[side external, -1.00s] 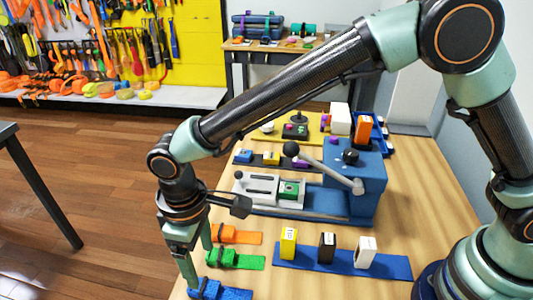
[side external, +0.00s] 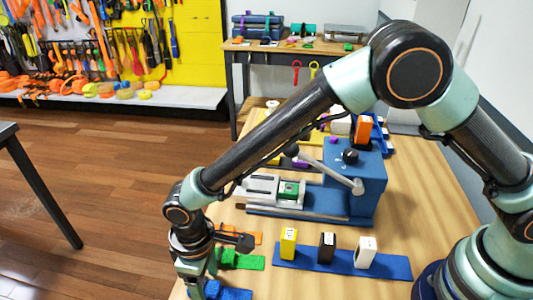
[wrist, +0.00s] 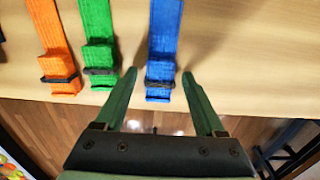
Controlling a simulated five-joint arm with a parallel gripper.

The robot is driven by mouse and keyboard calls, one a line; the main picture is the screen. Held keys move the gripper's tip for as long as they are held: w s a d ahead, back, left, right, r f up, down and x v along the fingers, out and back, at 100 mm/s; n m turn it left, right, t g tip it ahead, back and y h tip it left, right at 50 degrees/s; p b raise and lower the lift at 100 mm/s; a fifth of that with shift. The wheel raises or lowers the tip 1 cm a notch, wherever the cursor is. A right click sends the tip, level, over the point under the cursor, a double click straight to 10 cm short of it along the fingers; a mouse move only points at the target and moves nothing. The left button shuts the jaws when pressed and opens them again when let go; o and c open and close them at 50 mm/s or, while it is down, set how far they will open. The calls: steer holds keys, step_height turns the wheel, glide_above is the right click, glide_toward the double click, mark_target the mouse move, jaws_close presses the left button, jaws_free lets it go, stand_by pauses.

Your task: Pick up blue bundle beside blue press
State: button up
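The blue bundle (side external: 234,294) is a folded strap lying at the front left edge of the wooden table, partly hidden by my gripper (side external: 200,288) in the side view. The wrist view shows the blue bundle (wrist: 163,45) with a dark band around it. My gripper (wrist: 162,74) is open there, with one green finger on each side of the bundle's near end. I cannot tell whether either finger touches it. The blue press (side external: 355,185), with a long lever, stands farther back on the table.
A green bundle (wrist: 98,50) lies just left of the blue one, and an orange bundle (wrist: 57,50) lies beyond it. A blue strip (side external: 343,261) carries yellow, black and white blocks to the right. The table edge is close to my gripper.

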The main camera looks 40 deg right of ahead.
jaws_close()
steer(key=shift+r, duration=0.1)
